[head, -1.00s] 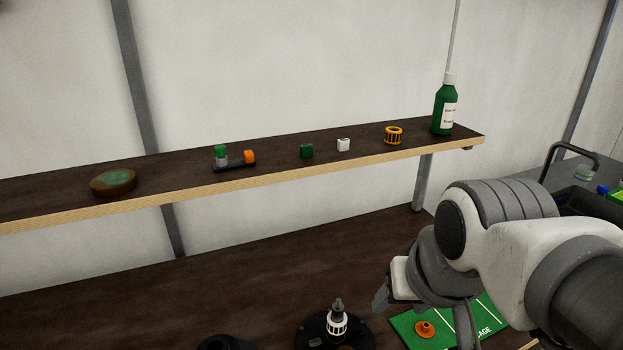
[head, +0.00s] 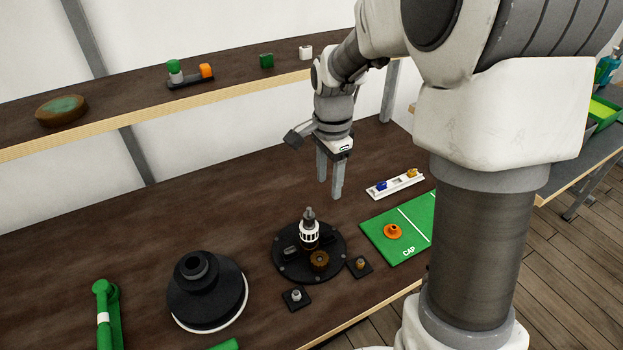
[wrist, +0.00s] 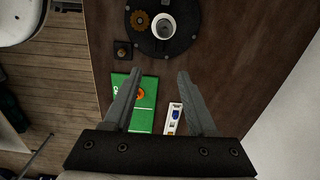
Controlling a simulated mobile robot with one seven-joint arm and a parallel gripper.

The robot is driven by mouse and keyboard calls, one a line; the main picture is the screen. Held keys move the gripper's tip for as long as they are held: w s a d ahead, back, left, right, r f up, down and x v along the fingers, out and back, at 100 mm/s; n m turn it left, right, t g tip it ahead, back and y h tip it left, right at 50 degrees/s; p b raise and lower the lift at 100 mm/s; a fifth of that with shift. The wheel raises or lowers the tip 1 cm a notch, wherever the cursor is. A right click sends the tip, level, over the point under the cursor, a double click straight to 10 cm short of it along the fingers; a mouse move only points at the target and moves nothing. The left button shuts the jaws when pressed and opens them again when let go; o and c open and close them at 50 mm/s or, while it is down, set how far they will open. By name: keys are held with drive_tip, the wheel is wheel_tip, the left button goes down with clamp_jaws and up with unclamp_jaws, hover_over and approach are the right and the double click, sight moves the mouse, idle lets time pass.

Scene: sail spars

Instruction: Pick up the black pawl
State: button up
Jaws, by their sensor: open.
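A round black base (head: 279,266) stands on the bench and carries a white-and-black upright spindle (head: 309,234) and a brown toothed wheel (head: 319,261). It also shows at the top of the wrist view (wrist: 191,38). I cannot clearly single out the black pawl; a small dark piece (head: 291,250) on the base, left of the spindle, is too dark to name surely. My gripper (head: 330,192) points down, open and empty, above the bench behind and right of the base. In the wrist view its fingers (wrist: 160,73) are spread apart with nothing between them.
Right of the base are a green mat (head: 405,246) with an orange cap (head: 392,231) and a white tray (head: 384,189). Small black plates (head: 296,305) lie in front. A black stepped cone (head: 207,290) stands left. A shelf (head: 130,100) with small parts runs behind.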

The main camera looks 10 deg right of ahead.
hover_over(326, 234)
wheel_tip(326, 234, down, 13)
drive_tip(key=shift+r+p, duration=0.15)
drive_tip(key=shift+p, duration=0.25)
drive_tip(key=shift+f+p, duration=0.45)
drive_tip(key=shift+f, duration=2.2)
drive_tip(key=shift+c, duration=0.3)
clamp_jaws()
